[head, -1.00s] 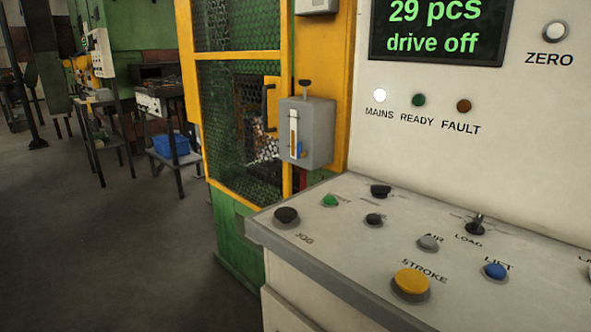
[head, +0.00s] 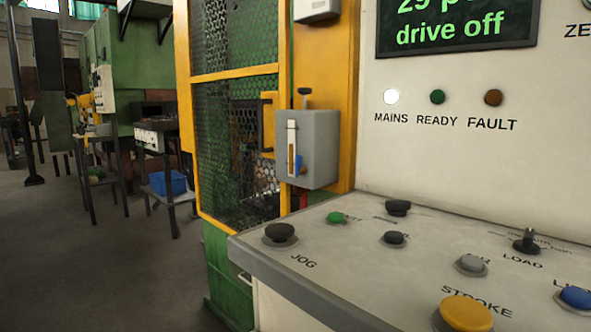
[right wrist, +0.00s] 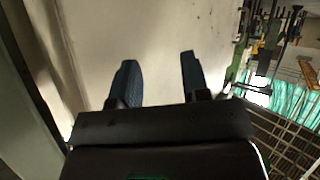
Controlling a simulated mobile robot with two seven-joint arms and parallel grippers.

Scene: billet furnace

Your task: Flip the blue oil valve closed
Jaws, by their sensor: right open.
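A grey box (head: 318,150) with an upright sight glass (head: 292,140) and a black knob on top is fixed beside the yellow guard frame in the head view. A small blue lever (head: 298,167), which looks like the oil valve, stands at the lower front of this box, beside the glass. It looks roughly upright, but it is too small to tell its exact angle. My right gripper (right wrist: 158,75) shows only in the right wrist view, with its two dark fingers apart and nothing between them. The valve is not visible in that view. My left gripper is not in view.
A sloping control desk (head: 380,255) with several buttons juts out at the lower right, below a white panel (head: 480,160). A yellow-framed mesh guard (head: 235,130) stands left of the box. The floor (head: 90,250) at the left is clear. A blue bin (head: 168,183) sits farther back.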

